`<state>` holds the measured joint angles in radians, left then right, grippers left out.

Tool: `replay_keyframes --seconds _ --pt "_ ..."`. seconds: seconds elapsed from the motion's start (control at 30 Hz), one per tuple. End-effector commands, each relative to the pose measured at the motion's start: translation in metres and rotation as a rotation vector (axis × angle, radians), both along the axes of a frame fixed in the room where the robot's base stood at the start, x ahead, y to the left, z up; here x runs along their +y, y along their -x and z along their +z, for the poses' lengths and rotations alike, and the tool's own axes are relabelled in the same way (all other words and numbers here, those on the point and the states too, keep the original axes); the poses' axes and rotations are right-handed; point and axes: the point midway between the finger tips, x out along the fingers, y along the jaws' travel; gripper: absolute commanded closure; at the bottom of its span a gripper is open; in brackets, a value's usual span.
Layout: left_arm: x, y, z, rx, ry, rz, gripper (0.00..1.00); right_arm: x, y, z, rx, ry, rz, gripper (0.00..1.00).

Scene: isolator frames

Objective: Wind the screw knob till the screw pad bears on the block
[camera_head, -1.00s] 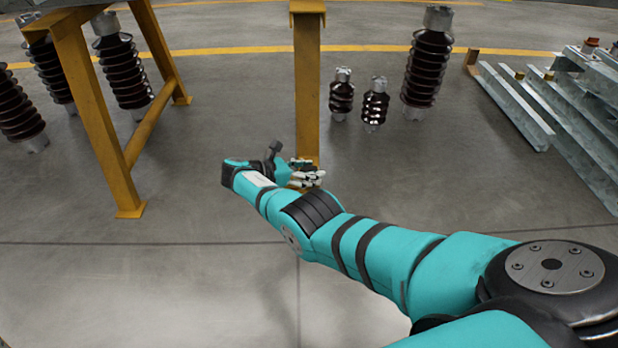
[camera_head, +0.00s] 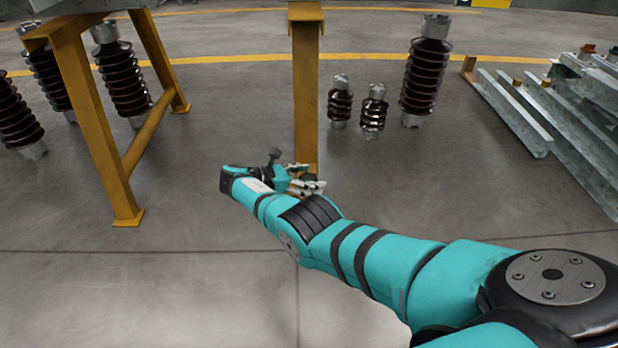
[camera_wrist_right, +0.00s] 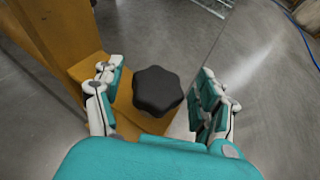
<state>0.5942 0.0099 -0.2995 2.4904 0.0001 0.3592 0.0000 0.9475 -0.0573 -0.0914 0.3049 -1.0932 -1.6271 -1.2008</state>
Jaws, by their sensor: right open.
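The screw knob (camera_wrist_right: 157,92) is black with rounded lobes and shows in the right wrist view, between the fingers of my right gripper (camera_wrist_right: 160,105). The fingers stand apart on its left and right, with visible gaps; the gripper is open around it. In the head view my right gripper (camera_head: 305,184) is at the lower end of the yellow post (camera_head: 306,90). I cannot make out the knob there. The screw pad and the block are not visible in either view. My left gripper is not in view.
A yellow trestle (camera_head: 95,120) stands at the left, with several brown ribbed insulators around it. Two small insulators and a tall one (camera_head: 425,70) stand right of the post. Galvanized steel beams (camera_head: 555,110) lie at the right. The floor between is clear.

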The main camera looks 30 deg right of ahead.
Motion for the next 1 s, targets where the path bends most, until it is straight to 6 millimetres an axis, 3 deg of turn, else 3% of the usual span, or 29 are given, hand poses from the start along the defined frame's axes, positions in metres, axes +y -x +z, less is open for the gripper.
replay_keyframes --seconds 0.43,1.0 --pt "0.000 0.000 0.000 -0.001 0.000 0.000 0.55 0.058 -0.008 0.024 0.000 -0.001 0.001 0.27" --pt "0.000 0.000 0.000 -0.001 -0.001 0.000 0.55 0.067 -0.008 0.028 -0.001 0.000 0.000 0.27"
